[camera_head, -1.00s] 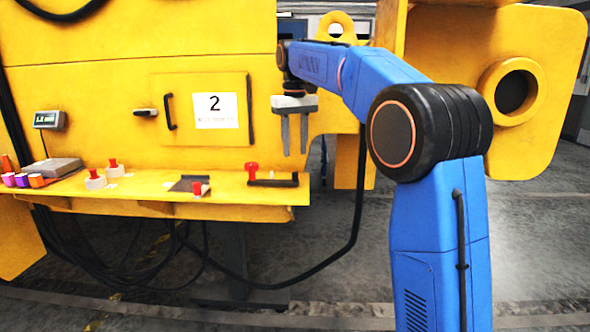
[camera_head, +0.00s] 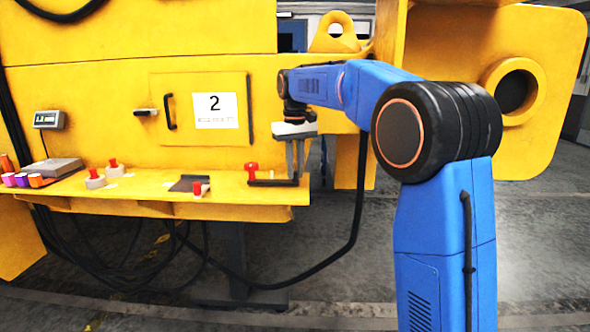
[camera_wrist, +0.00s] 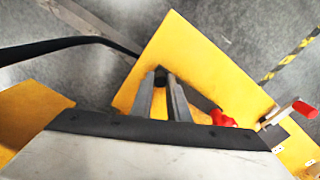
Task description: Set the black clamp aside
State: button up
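The black clamp (camera_head: 268,183), a dark bar with a red knob (camera_head: 252,168) at its left end, lies on the right end of the yellow shelf. My gripper (camera_head: 296,178) points down with its fingertips at the clamp's right end. In the wrist view my gripper (camera_wrist: 161,78) has the dark end of the clamp (camera_wrist: 161,74) between its two fingertips, with a gap between the fingers. Contact on both sides is not clear. The clamp's red knob (camera_wrist: 222,119) shows to the right, and the fingers hide part of the bar.
Along the yellow shelf (camera_head: 235,190) are a dark pad (camera_head: 185,184), red-knobbed pieces (camera_head: 200,188) (camera_head: 95,179), a grey scale (camera_head: 53,167) and several coloured cylinders (camera_head: 22,180). A yellow wall stands behind. The shelf's right edge is close to my gripper.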

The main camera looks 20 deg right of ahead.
grip_shut()
jog(key=shift+s, duration=0.1)
jog(key=shift+s+a+m, duration=0.25)
jog(key=shift+s+m, duration=0.25)
jog(key=shift+s, duration=0.05)
jog(key=shift+s+a+m, duration=0.2)
jog(key=shift+s+m, duration=0.3)
jog(key=s+a+m, duration=0.3)
jog(key=a+m, duration=0.5)
jog(key=s+a+m, duration=0.3)
jog(key=a+m, duration=0.5)
jog(key=shift+s+a, duration=0.15)
jog(key=shift+s, duration=0.05)
